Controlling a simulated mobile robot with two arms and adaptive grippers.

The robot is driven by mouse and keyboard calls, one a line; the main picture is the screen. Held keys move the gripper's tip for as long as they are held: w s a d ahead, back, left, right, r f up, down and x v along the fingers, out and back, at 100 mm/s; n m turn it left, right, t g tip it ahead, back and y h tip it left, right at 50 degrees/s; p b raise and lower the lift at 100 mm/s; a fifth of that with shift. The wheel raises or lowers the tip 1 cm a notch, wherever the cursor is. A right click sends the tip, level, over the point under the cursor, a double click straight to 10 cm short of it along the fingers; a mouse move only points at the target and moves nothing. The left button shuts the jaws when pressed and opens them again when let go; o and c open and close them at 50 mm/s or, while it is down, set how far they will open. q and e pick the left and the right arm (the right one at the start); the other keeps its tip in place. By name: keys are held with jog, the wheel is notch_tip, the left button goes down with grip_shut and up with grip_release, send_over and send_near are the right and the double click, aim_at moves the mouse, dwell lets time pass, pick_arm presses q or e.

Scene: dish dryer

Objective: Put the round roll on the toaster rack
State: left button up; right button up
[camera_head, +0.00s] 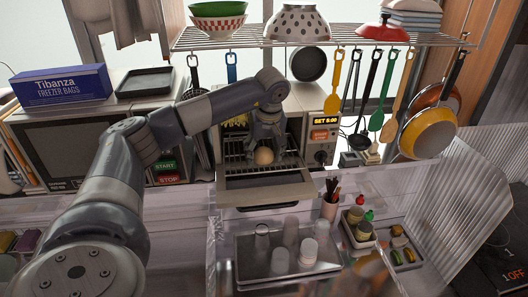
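The toaster oven (318,128) stands in the middle of the back counter with its door (264,188) folded down. Its wire rack (236,165) shows in front of the opening. The round roll (264,156), small and tan, is at the rack, directly below my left gripper (265,145). The gripper points down at the oven mouth with its fingers around the top of the roll. I cannot tell whether the fingers press on the roll or whether it rests on the rack. My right gripper is not in view.
A wire shelf (350,38) with bowls and hanging utensils spans above the oven. A microwave (75,150) with a freezer bag box (60,86) is at left. A tray of glasses (325,262) and a pencil cup (329,207) stand in front, beside clear ribbed panels (470,215).

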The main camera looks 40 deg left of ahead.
aim_at(265, 153)
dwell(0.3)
pick_arm(q)
jog(key=shift+r, duration=0.25)
jog(key=shift+d+r, duration=0.1)
jog(key=shift+r, duration=0.25)
jog(key=shift+s+d+r+b, duration=0.4)
jog(key=shift+d+r+b, duration=0.25)
jog(key=shift+r+b, duration=0.15)
jog(key=s+d+b, duration=0.1)
jog(key=d, duration=0.1)
jog(key=s+d+b, duration=0.1)
jog(key=s+d, duration=0.1)
jog(key=d, duration=0.1)
jog(key=s+d+b, duration=0.1)
jog(key=s+d, duration=0.1)
jog(key=d, duration=0.1)
jog(key=shift+d+r, duration=0.15)
jog(key=shift+d, duration=0.05)
jog(key=shift+s+d+r, duration=0.1)
jog(key=shift+s+d, duration=0.3)
jog(key=shift+d, duration=0.1)
